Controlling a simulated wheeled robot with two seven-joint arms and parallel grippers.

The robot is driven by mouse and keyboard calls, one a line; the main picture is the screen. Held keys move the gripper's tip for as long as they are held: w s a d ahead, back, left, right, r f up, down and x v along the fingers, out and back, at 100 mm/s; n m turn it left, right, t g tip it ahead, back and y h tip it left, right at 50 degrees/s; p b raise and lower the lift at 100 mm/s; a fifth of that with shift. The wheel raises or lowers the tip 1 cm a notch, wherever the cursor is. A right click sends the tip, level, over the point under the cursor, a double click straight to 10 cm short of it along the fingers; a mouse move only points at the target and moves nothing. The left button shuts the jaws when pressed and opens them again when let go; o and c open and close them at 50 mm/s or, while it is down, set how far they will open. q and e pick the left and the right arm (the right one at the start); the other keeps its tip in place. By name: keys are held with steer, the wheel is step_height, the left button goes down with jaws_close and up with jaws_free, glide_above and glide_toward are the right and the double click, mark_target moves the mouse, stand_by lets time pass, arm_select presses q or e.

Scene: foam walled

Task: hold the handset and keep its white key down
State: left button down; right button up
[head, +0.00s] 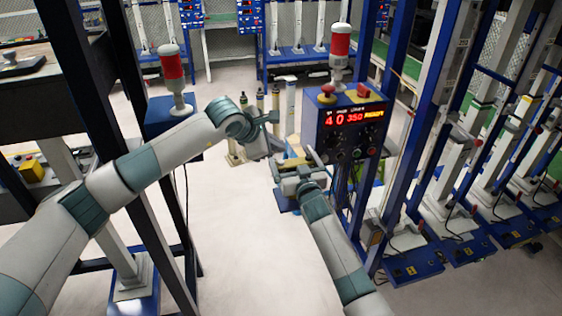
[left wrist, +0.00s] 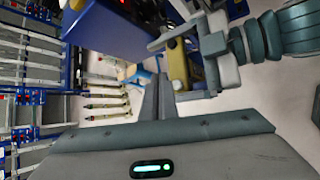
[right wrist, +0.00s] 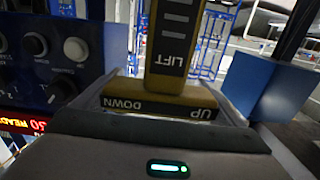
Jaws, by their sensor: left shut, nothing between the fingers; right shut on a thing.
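The handset (right wrist: 176,48) is yellow with a dark face marked LIFT, and its end block is marked UP and DOWN. In the right wrist view it stands between my right fingers. My right gripper (head: 299,163) is shut on it beside the blue control box. In the left wrist view the handset (left wrist: 178,64) shows as a yellow strip just beyond my left fingertips. My left gripper (left wrist: 160,82) is shut and empty, its tips close to the handset. I cannot tell whether they touch it.
The blue control box (head: 343,128) with a red display, knobs and a red-topped lamp stands right beside my right gripper. Blue posts (head: 413,110) and white-columned stands rise to the right. Several thin cylinders stand behind my left gripper. The floor at front centre is clear.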

arm_select(q)
step_height(320, 180, up, 3)
steer(key=shift+r, duration=0.15)
stand_by(0.4)
arm_select(e)
steer(key=o, duration=0.8)
steer(key=shift+o, duration=0.2)
steer(key=shift+s, duration=0.1)
steer(key=v, duration=1.1)
steer(key=shift+s, duration=0.35)
steer(key=shift+d, duration=0.15)
